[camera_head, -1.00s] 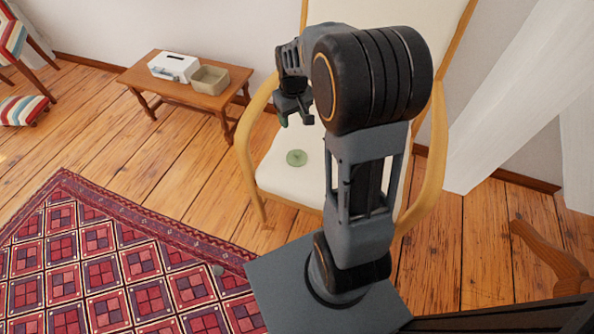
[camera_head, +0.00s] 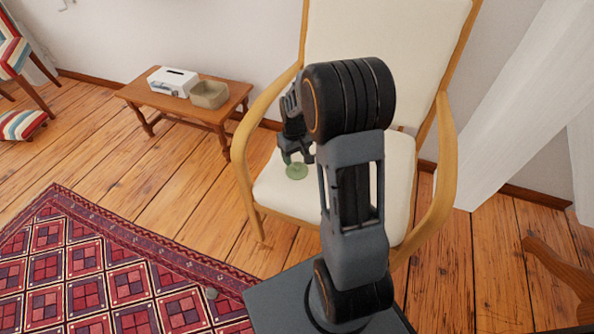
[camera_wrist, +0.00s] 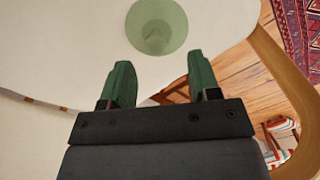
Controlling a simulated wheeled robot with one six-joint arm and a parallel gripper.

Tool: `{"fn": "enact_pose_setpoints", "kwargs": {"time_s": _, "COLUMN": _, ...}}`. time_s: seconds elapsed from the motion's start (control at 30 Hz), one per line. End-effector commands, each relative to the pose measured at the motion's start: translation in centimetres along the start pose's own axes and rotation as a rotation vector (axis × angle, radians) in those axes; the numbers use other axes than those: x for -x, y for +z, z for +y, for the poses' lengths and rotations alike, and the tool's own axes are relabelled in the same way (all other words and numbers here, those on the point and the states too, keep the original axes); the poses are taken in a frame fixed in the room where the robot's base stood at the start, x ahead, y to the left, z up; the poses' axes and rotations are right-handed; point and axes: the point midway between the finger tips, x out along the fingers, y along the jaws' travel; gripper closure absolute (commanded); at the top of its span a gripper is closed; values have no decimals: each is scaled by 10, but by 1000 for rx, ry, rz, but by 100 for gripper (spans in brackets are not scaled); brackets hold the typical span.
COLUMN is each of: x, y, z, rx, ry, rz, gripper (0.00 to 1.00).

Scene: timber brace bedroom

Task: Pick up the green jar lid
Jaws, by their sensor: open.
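The green jar lid (camera_head: 297,172) is a pale green disc lying on the white seat of the armchair (camera_head: 272,188), near the seat's left front part. In the wrist view the lid (camera_wrist: 157,26) lies ahead of the fingertips, with a small darker round mark on it. My gripper (camera_head: 297,160) is above the seat, close to the lid in the head view. In the wrist view my gripper (camera_wrist: 158,72) has its two green-padded fingers apart with nothing between them. The lid is not between the fingers.
The chair's curved wooden armrest (camera_head: 244,140) stands left of my gripper; another (camera_head: 440,170) is on the right. A low wooden table (camera_head: 190,106) holds a white tissue box (camera_head: 172,81) and a beige bin (camera_head: 209,94). A red patterned rug (camera_head: 90,270) covers the floor at left.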

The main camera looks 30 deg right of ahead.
Motion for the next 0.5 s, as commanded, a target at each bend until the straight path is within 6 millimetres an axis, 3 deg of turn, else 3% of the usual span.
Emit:
{"fn": "enact_pose_setpoints", "kwargs": {"time_s": 0.33, "x": -43, "y": 5, "z": 3, "rx": 0, "ry": -1, "rz": -2, "gripper": 44}}
{"fn": "enact_pose_setpoints", "kwargs": {"time_s": 0.5, "x": -51, "y": 4, "z": 3, "rx": 0, "ry": -1, "rz": 0, "gripper": 44}}
